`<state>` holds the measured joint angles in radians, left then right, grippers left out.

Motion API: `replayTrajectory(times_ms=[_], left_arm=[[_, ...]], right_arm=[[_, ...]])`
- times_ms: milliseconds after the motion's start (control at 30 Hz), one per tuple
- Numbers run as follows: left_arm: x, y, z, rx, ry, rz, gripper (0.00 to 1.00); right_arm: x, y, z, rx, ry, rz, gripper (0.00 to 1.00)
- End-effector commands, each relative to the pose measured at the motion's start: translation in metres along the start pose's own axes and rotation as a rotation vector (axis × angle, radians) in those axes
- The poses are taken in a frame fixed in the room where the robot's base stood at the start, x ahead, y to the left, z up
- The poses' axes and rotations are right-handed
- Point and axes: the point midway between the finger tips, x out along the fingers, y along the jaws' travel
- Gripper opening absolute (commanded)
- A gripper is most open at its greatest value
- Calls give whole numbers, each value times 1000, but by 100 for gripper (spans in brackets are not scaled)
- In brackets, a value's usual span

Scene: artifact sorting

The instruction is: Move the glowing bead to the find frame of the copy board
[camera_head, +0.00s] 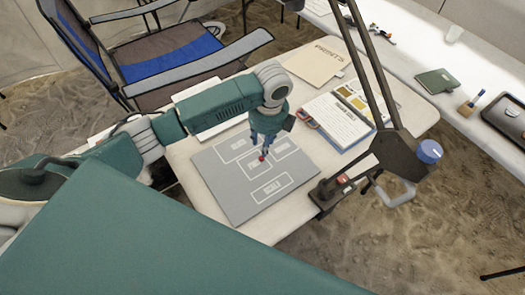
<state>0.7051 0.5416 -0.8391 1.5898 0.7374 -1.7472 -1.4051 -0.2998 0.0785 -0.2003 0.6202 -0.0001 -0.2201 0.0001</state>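My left gripper (262,155) comes in from the left and points down over the upper middle of the board. A small red bead (262,157) shows at its fingertips, which look closed around it. The bead appears at or just above the board's middle frame; I cannot tell whether it touches the board. My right gripper is not in view.
A lamp arm (368,62) with a blue knob rises at the table's right edge. An open book (335,122) and a beige folder (318,62) lie behind the board. A blue-seated chair (170,60) stands at the back left, and a second table (400,60) at the right.

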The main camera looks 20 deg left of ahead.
Motion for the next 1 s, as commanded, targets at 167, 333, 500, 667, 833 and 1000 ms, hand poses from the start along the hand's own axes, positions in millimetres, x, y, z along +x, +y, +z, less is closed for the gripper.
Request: replayTrajectory(times_ms=[167,333,500,667,833,1000], left_arm=[[-27,-1,0,1,0,-3,33],[-38,0,0,0,0,-1,33],[-38,0,0,0,0,0,33],[-38,0,0,0,0,0,33],[-38,0,0,0,0,0,33],[-38,0,0,1,1,1,33]], right_arm=[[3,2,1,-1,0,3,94],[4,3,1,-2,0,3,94],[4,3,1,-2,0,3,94],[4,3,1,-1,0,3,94],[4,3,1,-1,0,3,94],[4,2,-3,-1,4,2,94]])
